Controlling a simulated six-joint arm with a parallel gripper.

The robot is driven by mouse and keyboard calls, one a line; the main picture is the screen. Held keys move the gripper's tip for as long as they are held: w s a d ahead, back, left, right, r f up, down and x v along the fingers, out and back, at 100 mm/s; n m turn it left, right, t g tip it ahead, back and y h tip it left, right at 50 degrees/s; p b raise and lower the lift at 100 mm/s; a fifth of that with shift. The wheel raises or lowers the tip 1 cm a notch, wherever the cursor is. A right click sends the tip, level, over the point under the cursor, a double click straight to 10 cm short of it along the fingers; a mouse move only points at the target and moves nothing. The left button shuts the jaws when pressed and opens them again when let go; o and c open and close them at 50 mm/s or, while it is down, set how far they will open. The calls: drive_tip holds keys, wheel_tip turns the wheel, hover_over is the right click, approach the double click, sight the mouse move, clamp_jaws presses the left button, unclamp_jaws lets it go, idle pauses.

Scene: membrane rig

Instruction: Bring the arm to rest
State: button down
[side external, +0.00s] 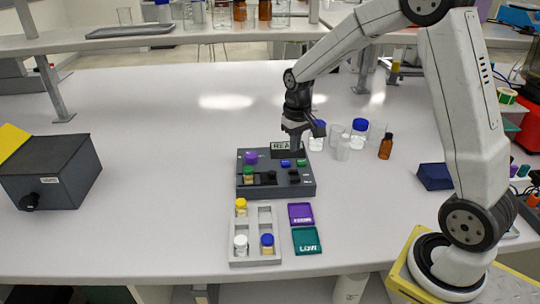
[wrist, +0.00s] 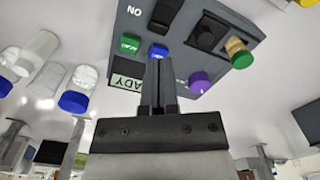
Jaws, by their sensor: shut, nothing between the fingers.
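My gripper (side external: 293,146) is shut and empty, pointing down just above the back part of the dark grey rig box (side external: 275,191). In the wrist view my gripper's closed fingers (wrist: 158,75) reach over the edge of the rig box (wrist: 240,18), beside its label sign, partly legible as "READY" (wrist: 128,75). The box carries a purple knob (side external: 251,157), green and blue buttons, black switches and a green-and-yellow capped vial (side external: 248,174). I cannot tell whether the fingertips touch the box.
A grey rack (side external: 254,251) with yellow, white and blue capped vials stands in front. Purple (side external: 301,213) and teal (side external: 306,241) trays lie beside it. Glass jars and a brown bottle (side external: 386,146) stand right of my gripper. A dark box (side external: 50,172) is at left; the table between is clear.

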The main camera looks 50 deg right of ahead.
drive_tip(key=shift+s+a, duration=0.25)
drive_tip(key=shift+a, duration=0.15)
drive_tip(key=s+a+f+n+t, duration=0.2)
drive_tip(key=s+a+n, duration=0.1)
drive_tip(key=s+a, duration=0.7)
drive_tip(key=s, duration=0.3)
drive_tip(key=shift+s+t, duration=0.2)
drive_tip(key=shift+t, duration=0.1)
